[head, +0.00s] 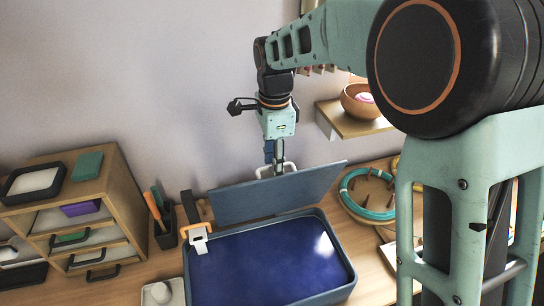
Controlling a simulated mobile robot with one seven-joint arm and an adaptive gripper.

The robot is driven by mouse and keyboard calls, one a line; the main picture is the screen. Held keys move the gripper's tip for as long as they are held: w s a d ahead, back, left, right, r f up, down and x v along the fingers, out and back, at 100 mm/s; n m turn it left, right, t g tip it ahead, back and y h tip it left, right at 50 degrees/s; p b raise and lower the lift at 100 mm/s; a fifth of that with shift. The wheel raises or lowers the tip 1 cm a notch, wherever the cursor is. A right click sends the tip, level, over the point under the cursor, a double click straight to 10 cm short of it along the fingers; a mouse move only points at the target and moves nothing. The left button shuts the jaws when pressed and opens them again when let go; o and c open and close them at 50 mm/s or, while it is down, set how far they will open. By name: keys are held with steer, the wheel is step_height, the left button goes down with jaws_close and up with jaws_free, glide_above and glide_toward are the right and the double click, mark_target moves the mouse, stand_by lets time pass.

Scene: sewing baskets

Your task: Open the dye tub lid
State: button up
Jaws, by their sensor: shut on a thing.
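The dye tub (352,270) is a blue rectangular tub with dark blue dye (260,265) in it, on the wooden table in the lower middle of the head view. Its blue lid (270,197) stands raised at the tub's back edge, nearly upright, so the dye shows. My gripper (280,170) is at the lid's top edge, shut on the white lid handle (290,166). The fingertips are small and partly hidden behind the lid's edge. An orange and white clip or latch (198,234) sits at the tub's left back corner.
A wooden drawer cabinet (125,210) stands at the left. A dark tool holder (165,238) is between it and the tub. A teal hoop (368,212) lies right of the lid. A wall shelf (345,125) holds a wooden bowl (360,100).

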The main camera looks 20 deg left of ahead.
steer(key=w+a+r, duration=0.6)
steer(key=w, duration=0.3)
steer(key=shift+w, duration=0.15)
stand_by(0.9)
steer(key=shift+a+r, duration=0.1)
steer(key=shift+r, duration=0.05)
stand_by(0.3)
step_height(320, 180, up, 7)
steer(key=shift+s+r, duration=0.15)
steer(key=shift+s, duration=0.05)
stand_by(0.3)
steer(key=shift+c, duration=0.2)
